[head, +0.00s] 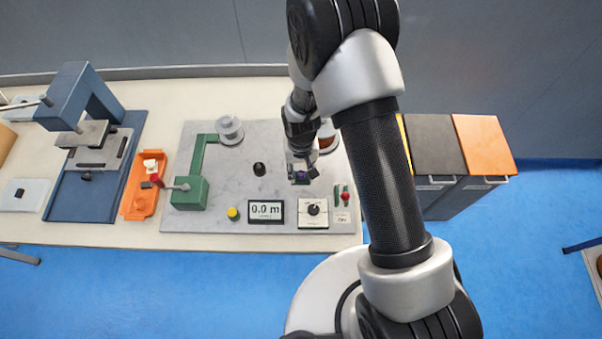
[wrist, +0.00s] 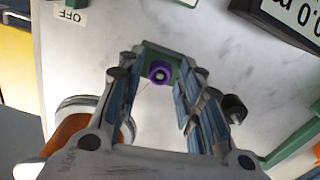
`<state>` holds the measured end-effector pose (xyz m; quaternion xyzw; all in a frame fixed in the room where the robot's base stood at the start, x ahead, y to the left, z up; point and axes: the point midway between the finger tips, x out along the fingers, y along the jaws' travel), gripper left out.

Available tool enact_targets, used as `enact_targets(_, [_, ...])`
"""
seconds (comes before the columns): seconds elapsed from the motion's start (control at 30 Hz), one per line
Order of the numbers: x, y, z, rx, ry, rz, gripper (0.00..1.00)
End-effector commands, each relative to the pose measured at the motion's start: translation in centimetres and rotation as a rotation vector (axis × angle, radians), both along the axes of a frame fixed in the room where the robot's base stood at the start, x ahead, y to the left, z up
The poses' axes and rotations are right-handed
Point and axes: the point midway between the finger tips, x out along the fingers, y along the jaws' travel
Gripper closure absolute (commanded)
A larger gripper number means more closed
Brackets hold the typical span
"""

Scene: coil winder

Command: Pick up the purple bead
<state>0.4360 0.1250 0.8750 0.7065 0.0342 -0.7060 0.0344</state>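The purple bead (wrist: 160,72) shows between my fingers in the wrist view as a small purple ring with a pale centre. It is in front of a green piece (wrist: 152,52); whether it rests on that piece I cannot tell. In the head view a purple spot (head: 301,175) shows at my gripper's tip. My gripper (head: 301,170) points down over the right part of the grey marble board. In the wrist view my gripper (wrist: 160,60) is open, with a finger on each side of the bead and visible gaps between.
The board (head: 220,165) carries a green crank winder (head: 190,190), a spool (head: 229,130), a black knob (head: 259,169), a display (head: 266,211) and a dial box (head: 314,213). An orange spool (wrist: 75,140) stands close beside my gripper. An orange tray (head: 140,203) lies left.

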Motion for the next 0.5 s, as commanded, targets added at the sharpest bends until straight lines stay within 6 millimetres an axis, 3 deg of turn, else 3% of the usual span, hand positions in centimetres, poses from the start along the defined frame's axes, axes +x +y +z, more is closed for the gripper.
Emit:
enact_targets(0.27, [-0.01, 0.0, 0.01, 0.0, 0.0, 0.0, 0.88])
enact_targets(0.5, [-0.01, 0.0, 0.01, 0.0, 0.0, 0.0, 0.9])
